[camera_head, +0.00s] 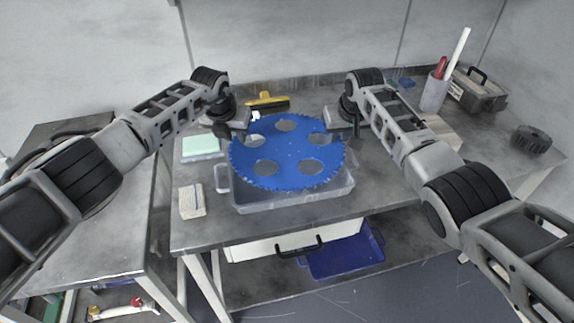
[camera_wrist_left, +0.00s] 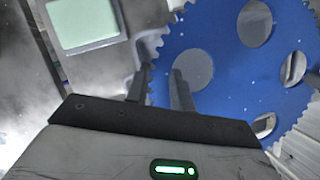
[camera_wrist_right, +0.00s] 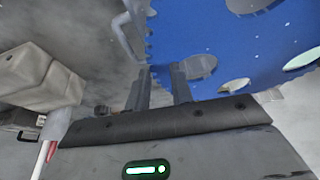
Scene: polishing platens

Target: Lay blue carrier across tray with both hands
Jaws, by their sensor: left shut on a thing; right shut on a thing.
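The blue carrier (camera_head: 287,151) is a toothed disc with several round holes. It lies over the clear plastic tray (camera_head: 295,201), covering most of its opening. The tray's front wall and handles show below it. I cannot tell whether the carrier touches the rim. My left gripper (camera_head: 243,137) is shut on the carrier's left rim; its two fingers straddle the toothed edge in the left wrist view (camera_wrist_left: 163,82). My right gripper (camera_head: 338,136) is shut on the right rim, with its fingers at the teeth in the right wrist view (camera_wrist_right: 160,82).
A pale green pad in a case (camera_head: 201,146) and a beige block (camera_head: 192,201) lie left of the tray. A yellow-handled brush (camera_head: 267,101) lies behind. A grey cup (camera_head: 434,92), a toolbox (camera_head: 479,89) and a dark ribbed puck (camera_head: 531,139) stand right. A blue bin (camera_head: 342,254) sits below.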

